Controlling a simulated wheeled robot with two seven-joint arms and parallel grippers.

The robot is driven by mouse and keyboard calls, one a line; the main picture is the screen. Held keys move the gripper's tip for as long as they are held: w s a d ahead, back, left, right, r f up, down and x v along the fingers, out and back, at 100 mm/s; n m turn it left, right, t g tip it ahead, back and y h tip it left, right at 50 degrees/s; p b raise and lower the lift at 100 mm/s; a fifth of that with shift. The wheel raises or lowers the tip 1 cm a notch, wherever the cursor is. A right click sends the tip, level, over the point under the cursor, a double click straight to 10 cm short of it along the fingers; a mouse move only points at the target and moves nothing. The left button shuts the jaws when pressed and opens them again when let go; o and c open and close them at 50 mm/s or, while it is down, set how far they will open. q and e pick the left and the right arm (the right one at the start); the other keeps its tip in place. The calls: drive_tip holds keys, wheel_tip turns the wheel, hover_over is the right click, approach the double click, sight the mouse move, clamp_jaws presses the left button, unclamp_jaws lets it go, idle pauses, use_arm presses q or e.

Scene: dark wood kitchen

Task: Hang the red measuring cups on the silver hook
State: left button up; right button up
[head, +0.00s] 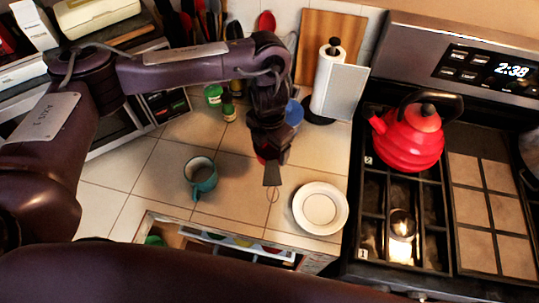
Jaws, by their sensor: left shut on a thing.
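My left gripper (272,176) points down over the tiled counter, between the teal mug and the white plate. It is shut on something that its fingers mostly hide. A small bit of red (261,159) shows beside the fingers, and a thin ring (272,195) shows just below the tips. These look like part of the red measuring cups, but I cannot make out the cups' shape. I cannot pick out the silver hook. My right gripper is not in view.
A teal mug (201,179) stands left of the gripper and a white plate (320,208) lies right. A paper towel roll (331,84), green jar (213,96) and utensils, one red (266,22), stand behind. A red kettle (408,136) sits on the stove. An open drawer (232,241) is in front.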

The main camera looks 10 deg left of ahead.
use_arm(q)
wheel_tip(320, 180, up, 12)
drive_tip(key=shift+r+b, duration=0.15)
drive_tip(key=shift+b, duration=0.2)
idle(1.0)
